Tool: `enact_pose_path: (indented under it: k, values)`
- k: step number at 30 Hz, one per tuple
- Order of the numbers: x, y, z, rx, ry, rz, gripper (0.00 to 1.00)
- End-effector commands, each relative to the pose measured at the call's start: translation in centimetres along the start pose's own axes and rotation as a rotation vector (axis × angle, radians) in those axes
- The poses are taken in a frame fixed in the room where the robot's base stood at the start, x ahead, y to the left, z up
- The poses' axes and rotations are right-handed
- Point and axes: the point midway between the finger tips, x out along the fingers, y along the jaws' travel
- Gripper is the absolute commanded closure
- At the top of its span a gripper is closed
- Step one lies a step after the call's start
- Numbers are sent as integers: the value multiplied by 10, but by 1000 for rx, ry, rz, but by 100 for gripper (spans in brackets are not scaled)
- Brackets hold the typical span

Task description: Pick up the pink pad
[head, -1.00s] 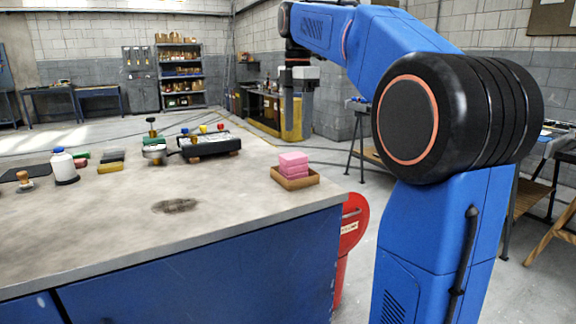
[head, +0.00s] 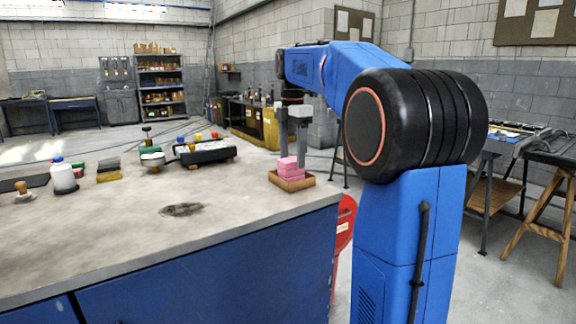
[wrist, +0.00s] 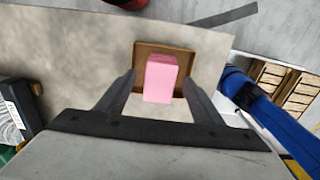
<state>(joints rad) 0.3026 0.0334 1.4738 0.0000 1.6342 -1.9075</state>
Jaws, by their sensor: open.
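A small stack of pink pads (head: 288,171) sits in a shallow wooden tray (head: 293,185) near the right corner of the workbench. In the wrist view the top pink pad (wrist: 161,76) lies between my fingers, with the tray (wrist: 142,58) around it. My gripper (head: 292,150) points down just over the stack, its fingers spread. In the wrist view my gripper (wrist: 160,82) has a finger on either side of the pad, with a gap on both sides. The exact height of the fingertips against the top pad is hard to tell.
A red bin (head: 343,225) stands beside the bench.

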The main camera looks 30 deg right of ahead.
Motion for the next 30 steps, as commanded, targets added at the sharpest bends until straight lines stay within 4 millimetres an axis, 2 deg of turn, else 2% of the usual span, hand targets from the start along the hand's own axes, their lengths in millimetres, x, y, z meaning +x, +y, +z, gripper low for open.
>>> enact_pose_path:
  k: [2, 7, 10, 11, 19, 30]
  values:
    - [0, 0, 0, 0, 0, 0, 41]
    - [0, 0, 0, 0, 0, 0, 82]
    - [0, 0, 0, 0, 0, 0, 83]
    - [0, 0, 0, 0, 0, 0, 86]
    - [-7, 0, 0, 0, 0, 0, 86]
    - [-70, 1, 0, 0, -1, 2, 86]
